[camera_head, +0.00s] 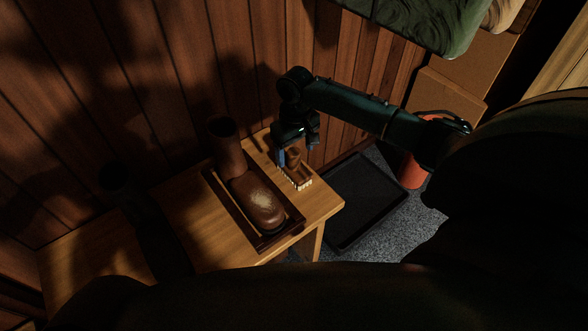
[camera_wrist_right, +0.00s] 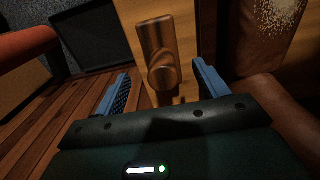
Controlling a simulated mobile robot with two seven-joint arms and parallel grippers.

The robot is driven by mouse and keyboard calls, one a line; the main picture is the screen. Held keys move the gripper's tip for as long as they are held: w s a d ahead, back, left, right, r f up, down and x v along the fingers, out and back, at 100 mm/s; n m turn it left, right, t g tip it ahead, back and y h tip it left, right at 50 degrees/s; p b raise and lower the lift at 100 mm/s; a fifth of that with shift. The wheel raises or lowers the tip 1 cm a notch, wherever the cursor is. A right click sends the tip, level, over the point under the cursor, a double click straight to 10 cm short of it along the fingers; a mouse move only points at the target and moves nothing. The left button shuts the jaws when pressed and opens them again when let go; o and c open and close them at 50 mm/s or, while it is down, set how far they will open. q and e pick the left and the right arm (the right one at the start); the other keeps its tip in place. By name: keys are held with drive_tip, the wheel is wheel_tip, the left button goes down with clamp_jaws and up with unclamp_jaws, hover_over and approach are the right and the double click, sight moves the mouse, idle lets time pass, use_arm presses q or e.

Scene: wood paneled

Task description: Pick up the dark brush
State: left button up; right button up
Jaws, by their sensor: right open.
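The dark brush (camera_head: 300,181) is brown with a rounded knob and pale bristles. It lies on the wooden bench near its right end, beside the boot tray. My right gripper (camera_head: 297,146) is above it, pointing down, and hides part of it. In the right wrist view the brush (camera_wrist_right: 157,45) shows its wooden back and knob. The blue fingers of my right gripper (camera_wrist_right: 162,86) stand apart on either side of the knob, with gaps. I cannot make out my left gripper.
A brown boot (camera_head: 245,185) stands on a dark tray (camera_head: 272,239) left of the brush. A wood-panelled wall (camera_head: 180,80) is behind the bench (camera_head: 196,226). A black floor tray (camera_head: 365,200) and a red container (camera_head: 411,172) are to the right. The bench's left part is in shadow.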

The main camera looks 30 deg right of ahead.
sight(294, 162)
wheel_tip(294, 162, down, 5)
drive_tip(key=shift+a+r+b, duration=0.1)
drive_tip(key=shift+a+b, duration=0.05)
drive_tip(key=shift+b, duration=0.9)
use_arm(q)
drive_tip(key=shift+w+d+f+m+t, duration=0.3)
drive_tip(key=shift+w+f+m+t, duration=0.15)
drive_tip(key=shift+f, duration=0.15)
use_arm(e)
drive_tip(key=c, duration=1.1)
drive_tip(key=shift+c, duration=0.2)
